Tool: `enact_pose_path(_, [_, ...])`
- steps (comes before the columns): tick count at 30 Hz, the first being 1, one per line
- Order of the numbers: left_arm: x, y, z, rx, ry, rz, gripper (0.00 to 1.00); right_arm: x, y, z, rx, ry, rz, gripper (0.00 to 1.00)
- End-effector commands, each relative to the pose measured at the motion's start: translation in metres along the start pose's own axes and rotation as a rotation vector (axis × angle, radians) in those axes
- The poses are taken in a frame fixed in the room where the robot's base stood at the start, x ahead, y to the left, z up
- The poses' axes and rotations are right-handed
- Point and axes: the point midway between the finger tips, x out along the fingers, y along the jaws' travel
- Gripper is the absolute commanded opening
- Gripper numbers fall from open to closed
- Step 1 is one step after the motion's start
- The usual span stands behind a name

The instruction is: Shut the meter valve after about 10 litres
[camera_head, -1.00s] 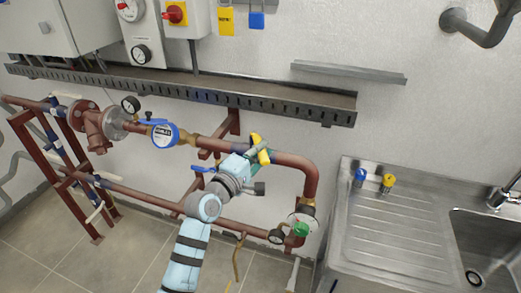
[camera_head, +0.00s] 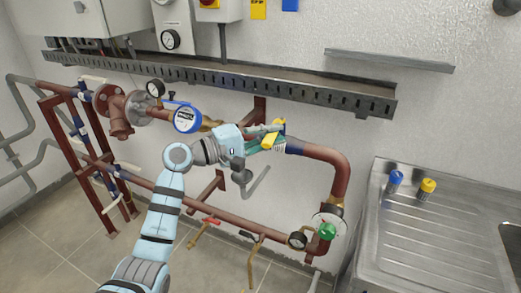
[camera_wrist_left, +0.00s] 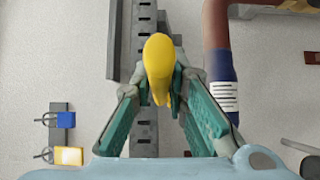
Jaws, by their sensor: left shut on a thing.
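The yellow valve lever (camera_head: 280,123) stands at the pipe run to the right of the blue-rimmed round meter (camera_head: 187,119). My left gripper (camera_head: 268,141) is shut on this lever. In the left wrist view the lever (camera_wrist_left: 159,58) sits between the green-padded fingers of the left gripper (camera_wrist_left: 163,90), its rounded end toward the camera. The valve body is mostly hidden behind the gripper. The meter's reading is too small to make out. My right gripper is not in view.
A slotted cable tray (camera_head: 230,86) runs along the wall above the pipe. A steel sink (camera_head: 430,235) stands at the right. A red-handled tap (camera_head: 210,221) is below.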

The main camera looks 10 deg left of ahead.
Motion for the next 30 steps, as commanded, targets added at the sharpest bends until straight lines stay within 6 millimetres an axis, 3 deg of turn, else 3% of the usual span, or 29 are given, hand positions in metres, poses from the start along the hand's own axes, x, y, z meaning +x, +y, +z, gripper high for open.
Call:
enact_pose_path(1, [0.001,-0.005,-0.002,0.003,-0.025,0.000,0.00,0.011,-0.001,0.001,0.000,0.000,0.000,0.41])
enact_pose_path(6, [0.002,-0.002,-0.002,0.001,-0.099,-0.001,0.00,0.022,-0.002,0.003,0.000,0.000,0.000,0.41])
enact_pose_path(22, [0.000,0.001,-0.004,0.000,-0.132,-0.002,0.00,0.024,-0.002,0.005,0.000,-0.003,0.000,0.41])
enact_pose_path(23, [0.000,0.001,-0.004,0.000,-0.132,-0.002,0.18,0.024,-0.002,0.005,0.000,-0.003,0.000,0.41])
enact_pose_path(26, [0.000,0.001,-0.004,0.000,-0.133,-0.002,0.34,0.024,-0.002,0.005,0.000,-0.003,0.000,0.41])
enact_pose_path(30, [0.001,0.000,-0.003,-0.001,-0.134,-0.002,0.34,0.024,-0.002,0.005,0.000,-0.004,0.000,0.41])
